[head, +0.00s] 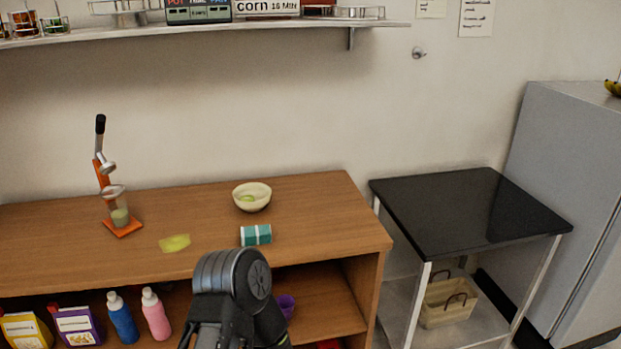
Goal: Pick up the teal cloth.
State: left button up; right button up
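The teal cloth (256,235) lies folded on the wooden counter (320,225), near its front edge. It is teal with pale stripes. A dark link of my arm rises at the bottom middle, in front of the counter and just below the cloth in the picture. Neither of my grippers can be made out, and nothing is seen touching the cloth.
A cream bowl (252,196) with something green in it stands behind the cloth. A yellow-green patch (174,243) lies to the left, near an orange juice press (121,222). Bottles (155,314) stand on the lower shelf. A black-topped table (470,212) is at right.

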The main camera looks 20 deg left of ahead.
aim_at(252, 235)
jog(key=u, duration=1.2)
jog(key=i+j+u, duration=0.1)
jog(key=u, duration=0.25)
jog(key=i+u, duration=0.35)
jog(key=k+l, duration=0.05)
